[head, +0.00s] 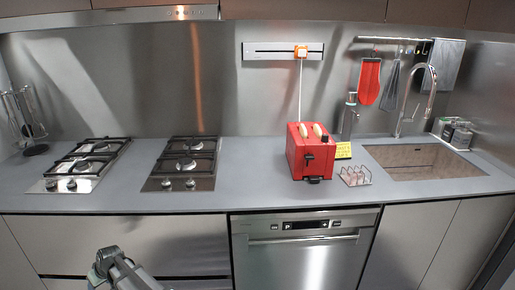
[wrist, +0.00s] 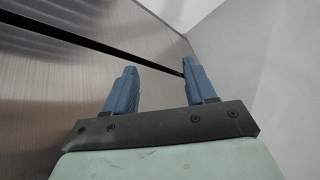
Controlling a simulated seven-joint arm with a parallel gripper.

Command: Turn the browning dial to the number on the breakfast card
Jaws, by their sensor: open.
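A red toaster (head: 300,158) stands on the counter right of centre, with two slices of bread showing in its top slots. Dark controls are on its front end; the browning dial and its setting are too small to make out. A yellow card (head: 343,150) stands just right of the toaster; its number cannot be read at this size. My gripper shows in the wrist view (wrist: 156,82) with two blue fingers spread apart and nothing between them. It is far from the toaster. In the head view my arm is at the bottom left, in front of the drawers.
A wire toast rack (head: 354,176) sits right of the toaster's front. A sink (head: 425,161) with a tall faucet (head: 424,90) is further right. Two gas hobs (head: 185,165) are at the left. The counter (head: 248,165) between hobs and toaster is clear. A cord runs up to an orange plug (head: 300,51).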

